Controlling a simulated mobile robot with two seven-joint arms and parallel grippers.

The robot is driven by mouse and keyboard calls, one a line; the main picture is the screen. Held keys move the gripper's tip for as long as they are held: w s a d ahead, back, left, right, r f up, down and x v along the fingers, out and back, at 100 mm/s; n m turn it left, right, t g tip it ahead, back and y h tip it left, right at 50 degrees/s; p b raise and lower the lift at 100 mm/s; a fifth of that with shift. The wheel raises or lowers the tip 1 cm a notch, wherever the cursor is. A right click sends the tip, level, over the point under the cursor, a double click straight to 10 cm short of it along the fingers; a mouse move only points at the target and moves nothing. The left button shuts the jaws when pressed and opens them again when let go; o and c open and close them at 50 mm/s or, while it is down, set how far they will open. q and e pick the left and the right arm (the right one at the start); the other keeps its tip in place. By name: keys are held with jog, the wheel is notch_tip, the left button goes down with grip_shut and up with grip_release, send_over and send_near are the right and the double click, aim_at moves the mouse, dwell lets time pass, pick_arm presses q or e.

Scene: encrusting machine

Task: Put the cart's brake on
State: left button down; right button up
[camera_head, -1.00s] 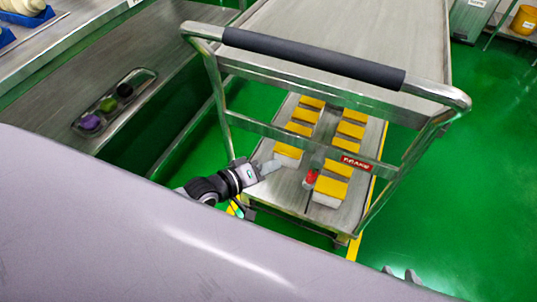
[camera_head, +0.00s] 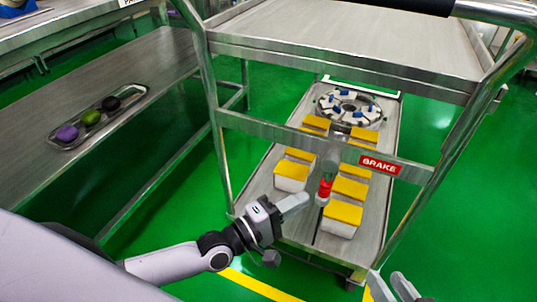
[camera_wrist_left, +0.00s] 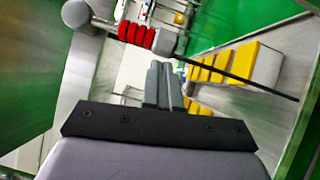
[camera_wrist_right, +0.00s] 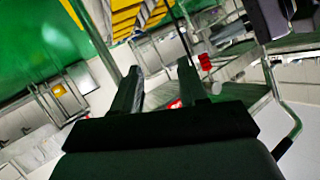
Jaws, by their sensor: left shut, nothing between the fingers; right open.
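The metal cart (camera_head: 222,120) stands ahead with a red BRAKE label (camera_head: 380,165) on its crossbar. The red-gripped brake lever (camera_head: 325,188) stands below the label, over the lower shelf. My left gripper (camera_head: 302,199) is shut and empty, just left of the lever with a small gap in the picture; I cannot tell whether they touch. In the left wrist view the red grip (camera_wrist_left: 137,34) lies beyond the fingertips, up and left. The red grip also shows in the right wrist view (camera_wrist_right: 205,62).
Several white boxes with yellow lids (camera_head: 342,214) and a round tray with white and blue pieces (camera_head: 349,106) sit on the cart's lower shelf. A steel table (camera_head: 80,170) with a small tray of coloured balls is at the left. Green floor is free at the right.

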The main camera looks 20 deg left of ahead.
pick_arm(q)
jog(key=shift+d+f+n+t+b, duration=0.2)
jog(key=shift+d+n+t+b, duration=0.2)
jog(key=shift+d+n+b, duration=0.3)
pick_arm(e)
jog(key=shift+a+f+y, duration=0.2)
jog(key=shift+a+y, duration=0.15)
jog(key=shift+y, duration=0.05)
pick_arm(q)
jog(key=shift+a, duration=0.2)
pick_arm(e)
jog(key=shift+a, duration=0.1)
